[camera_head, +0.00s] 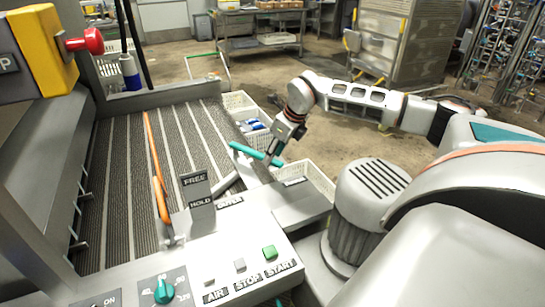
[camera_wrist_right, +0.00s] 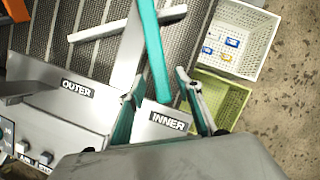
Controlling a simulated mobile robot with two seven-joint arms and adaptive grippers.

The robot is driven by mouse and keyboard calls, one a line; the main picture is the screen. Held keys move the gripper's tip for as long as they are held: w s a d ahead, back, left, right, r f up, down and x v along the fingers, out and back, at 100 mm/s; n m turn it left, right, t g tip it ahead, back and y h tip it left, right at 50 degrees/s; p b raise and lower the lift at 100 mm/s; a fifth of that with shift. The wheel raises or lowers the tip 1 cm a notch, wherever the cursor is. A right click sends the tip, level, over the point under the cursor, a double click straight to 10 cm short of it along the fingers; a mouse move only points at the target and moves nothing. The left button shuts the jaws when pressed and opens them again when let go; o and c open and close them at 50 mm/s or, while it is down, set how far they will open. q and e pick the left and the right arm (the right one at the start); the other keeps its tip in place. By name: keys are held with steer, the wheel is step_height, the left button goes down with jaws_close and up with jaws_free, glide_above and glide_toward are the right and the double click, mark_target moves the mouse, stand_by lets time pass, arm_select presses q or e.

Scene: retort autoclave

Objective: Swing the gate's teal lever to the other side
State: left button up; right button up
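The teal lever (camera_head: 245,150) lies over the right side of the slatted conveyor bed in the head view, near the panel edge. In the right wrist view the lever (camera_wrist_right: 151,45) runs from the top edge down to just above the INNER label (camera_wrist_right: 168,121). The OUTER label (camera_wrist_right: 77,88) is to its left. My right gripper (camera_head: 273,158) is at the lever's right end. In the wrist view its two fingers (camera_wrist_right: 162,100) are apart, with the lever's end between them and gaps on both sides. My left gripper is not in view.
An orange bar (camera_head: 158,180) stretches along the conveyor bed (camera_head: 185,130). A FREE/HOLD sign (camera_head: 197,190) stands on the control panel (camera_head: 215,265), which has buttons and a teal knob (camera_head: 163,291). White baskets (camera_head: 240,102) stand beyond the conveyor. A yellow box with a red button (camera_head: 85,41) is upper left.

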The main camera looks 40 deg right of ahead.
steer(key=shift+w+f, duration=0.2)
steer(key=shift+f, duration=0.3)
jaws_close()
